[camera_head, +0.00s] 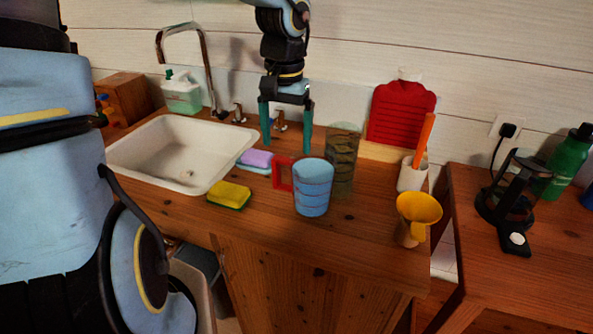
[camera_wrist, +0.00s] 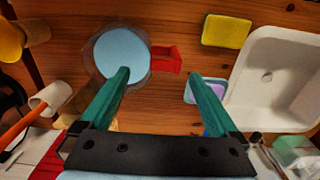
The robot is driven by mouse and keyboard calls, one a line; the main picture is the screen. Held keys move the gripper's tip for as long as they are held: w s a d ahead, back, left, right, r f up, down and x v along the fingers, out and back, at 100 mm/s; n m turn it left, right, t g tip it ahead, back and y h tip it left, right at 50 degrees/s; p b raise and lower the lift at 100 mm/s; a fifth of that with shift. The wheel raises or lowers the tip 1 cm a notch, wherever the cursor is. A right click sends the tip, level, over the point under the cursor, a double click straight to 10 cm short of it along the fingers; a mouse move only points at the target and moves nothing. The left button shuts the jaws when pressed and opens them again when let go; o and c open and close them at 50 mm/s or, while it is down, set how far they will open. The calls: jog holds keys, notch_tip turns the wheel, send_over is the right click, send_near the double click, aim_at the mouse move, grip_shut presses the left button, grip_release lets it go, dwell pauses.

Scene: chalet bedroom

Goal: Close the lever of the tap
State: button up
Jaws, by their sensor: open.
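The chrome tap (camera_head: 207,62) arches over the back of the white sink (camera_head: 118,157) in the head view. One small lever (camera_head: 238,113) stands at the sink's back right corner. A second small lever (camera_head: 280,121) appears between my gripper's fingers. My gripper (camera_head: 286,145) points down over the counter, fingers apart and empty. I cannot tell its exact distance from the levers. The wrist view shows my gripper (camera_wrist: 159,74) open above the counter beside the blue cup (camera_wrist: 122,52); the tap's levers are not clear there.
A soap bottle (camera_head: 182,93) is behind the sink.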

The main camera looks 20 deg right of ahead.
aim_at(286, 157)
jog(key=shift+w+f, duration=0.2)
jog(key=shift+w, duration=0.15)
notch_tip(286, 157, down, 5)
jog(key=shift+f, duration=0.1)
jog(key=shift+a+f, duration=0.2)
jog(key=shift+f, duration=1.1)
jog(key=shift+a+f, duration=0.15)
jog(key=shift+f, duration=1.15)
jog(key=shift+c, duration=0.3)
grip_shut()
